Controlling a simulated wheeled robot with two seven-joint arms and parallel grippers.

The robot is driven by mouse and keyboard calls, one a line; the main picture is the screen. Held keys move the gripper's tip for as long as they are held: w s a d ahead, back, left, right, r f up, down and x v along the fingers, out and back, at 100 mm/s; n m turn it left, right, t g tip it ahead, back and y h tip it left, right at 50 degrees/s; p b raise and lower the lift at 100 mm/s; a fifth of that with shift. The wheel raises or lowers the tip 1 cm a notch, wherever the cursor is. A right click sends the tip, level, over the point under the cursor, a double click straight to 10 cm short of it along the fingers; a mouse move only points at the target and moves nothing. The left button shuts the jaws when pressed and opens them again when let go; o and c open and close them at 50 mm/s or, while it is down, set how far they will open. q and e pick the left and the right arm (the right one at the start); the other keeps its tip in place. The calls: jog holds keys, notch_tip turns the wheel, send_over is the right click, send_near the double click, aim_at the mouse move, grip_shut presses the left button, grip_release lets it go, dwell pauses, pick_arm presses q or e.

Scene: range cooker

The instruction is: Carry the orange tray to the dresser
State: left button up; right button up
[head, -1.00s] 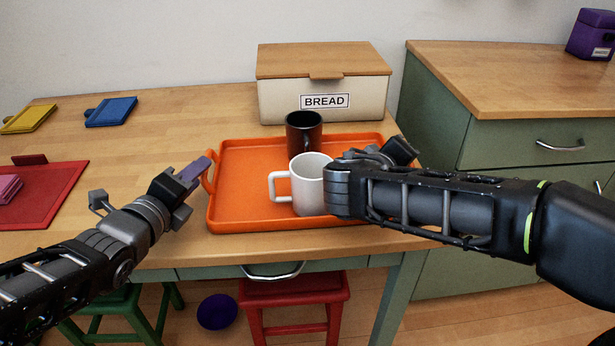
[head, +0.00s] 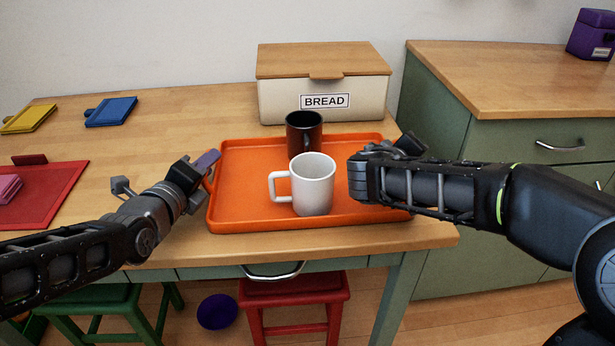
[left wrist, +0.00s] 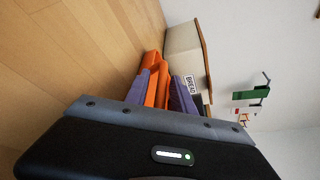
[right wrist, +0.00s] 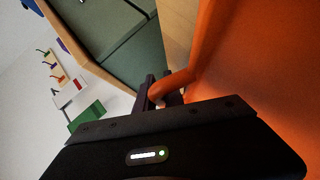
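The orange tray (head: 240,205) lies flat on the wooden table, its front edge near the table's front edge. A white mug (head: 312,186) and a black mug (head: 304,132) stand upright on it. My left gripper (head: 209,161) is at the tray's left handle; in the left wrist view its purple fingers (left wrist: 161,92) stand apart, on either side of the orange handle (left wrist: 153,65). My right gripper (head: 405,148) is at the tray's right side and hides that handle in the head view. In the right wrist view its dark fingers (right wrist: 160,92) are at the orange handle (right wrist: 183,83); their grip is unclear.
A bread box (head: 322,90) stands behind the tray. A red mat (head: 50,190) and small yellow (head: 28,118) and blue (head: 111,111) boards lie to the left. A green cabinet (head: 510,110) is at the right. A red stool (head: 293,295) stands under the table's front.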

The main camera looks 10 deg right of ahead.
pick_arm(q)
jog(key=shift+d, duration=0.1)
grip_shut()
dwell(1.1)
jog(key=shift+r, duration=0.15)
